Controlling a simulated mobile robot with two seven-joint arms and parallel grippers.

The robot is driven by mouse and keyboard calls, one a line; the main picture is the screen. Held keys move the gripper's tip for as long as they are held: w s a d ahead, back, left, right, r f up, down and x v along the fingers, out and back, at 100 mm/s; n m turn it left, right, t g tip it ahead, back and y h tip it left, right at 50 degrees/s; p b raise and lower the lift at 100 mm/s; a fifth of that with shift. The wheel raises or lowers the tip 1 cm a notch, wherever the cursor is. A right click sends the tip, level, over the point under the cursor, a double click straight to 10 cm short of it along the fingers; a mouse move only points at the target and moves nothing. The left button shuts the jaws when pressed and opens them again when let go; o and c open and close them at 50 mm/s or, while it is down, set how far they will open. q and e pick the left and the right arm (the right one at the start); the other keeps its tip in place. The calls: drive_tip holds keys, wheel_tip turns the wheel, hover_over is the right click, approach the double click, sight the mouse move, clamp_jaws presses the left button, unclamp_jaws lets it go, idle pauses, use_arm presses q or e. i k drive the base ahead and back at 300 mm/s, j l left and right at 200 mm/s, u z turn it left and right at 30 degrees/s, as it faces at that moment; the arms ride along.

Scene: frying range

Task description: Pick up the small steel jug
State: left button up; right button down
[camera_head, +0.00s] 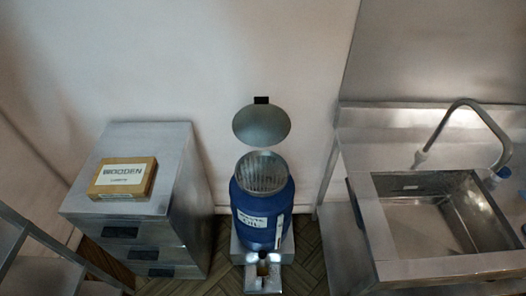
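I see no small steel jug that I can make out in the head view. Neither of my grippers shows in this view.
A grey drawer cabinet (188,183) stands at the left with a box marked "WOODEN" (123,178) on top. A blue drum machine (257,216) with its round lid (262,125) raised stands mid-floor. A steel sink (430,225) with a tap (462,103) is at the right.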

sight(262, 274)
drive_tip(key=k, duration=1.25)
drive_tip(key=l+u, duration=0.05)
drive_tip(key=l, duration=0.05)
